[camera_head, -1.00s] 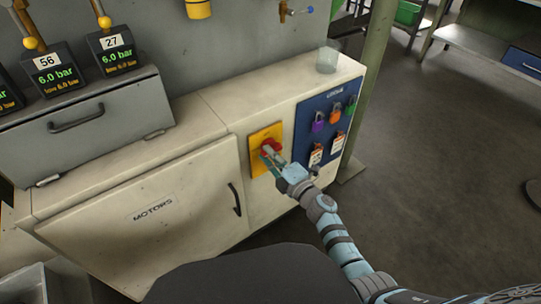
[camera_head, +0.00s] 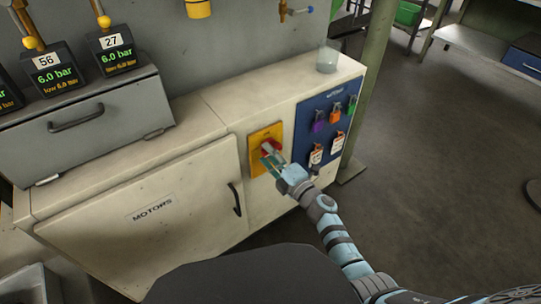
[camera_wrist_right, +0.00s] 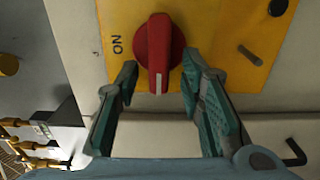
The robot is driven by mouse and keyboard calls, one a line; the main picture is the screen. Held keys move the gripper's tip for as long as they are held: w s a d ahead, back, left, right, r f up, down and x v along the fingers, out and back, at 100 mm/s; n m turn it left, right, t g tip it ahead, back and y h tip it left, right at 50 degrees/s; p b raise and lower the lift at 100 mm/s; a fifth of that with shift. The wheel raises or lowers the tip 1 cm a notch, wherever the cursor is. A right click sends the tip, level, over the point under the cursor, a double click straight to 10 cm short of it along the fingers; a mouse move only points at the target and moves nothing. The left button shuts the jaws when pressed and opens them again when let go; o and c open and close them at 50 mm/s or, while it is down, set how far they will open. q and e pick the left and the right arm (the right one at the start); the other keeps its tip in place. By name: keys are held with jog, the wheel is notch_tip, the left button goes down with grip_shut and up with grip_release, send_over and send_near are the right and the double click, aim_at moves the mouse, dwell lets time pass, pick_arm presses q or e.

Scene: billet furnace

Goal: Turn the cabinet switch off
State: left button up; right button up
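The cabinet switch is a red rotary knob (camera_head: 272,147) on a yellow plate (camera_head: 257,137) on the cabinet's front. In the right wrist view, the knob (camera_wrist_right: 158,50) has a white line at its lower end, pointing down the picture, while the ON label (camera_wrist_right: 117,45) is to its left. My right gripper (camera_head: 270,161) is at the knob. In the wrist view its green fingers (camera_wrist_right: 160,85) are spread on either side of the knob's lower part, with a gap showing at the left finger. Whether the right finger touches is unclear. My left gripper is not in view.
A blue lockout board (camera_head: 326,122) with coloured padlocks and tags is right of the switch. The MOTORS door (camera_head: 150,205) with a black handle is to its left. A clear cup (camera_head: 327,60) stands on the cabinet top. Open floor lies to the right.

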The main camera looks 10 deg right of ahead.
jog(key=shift+s+d, duration=0.1)
jog(key=shift+s, duration=0.15)
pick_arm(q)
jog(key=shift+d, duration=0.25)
pick_arm(e)
jog(key=v, duration=1.1)
jog(key=shift+s, duration=0.25)
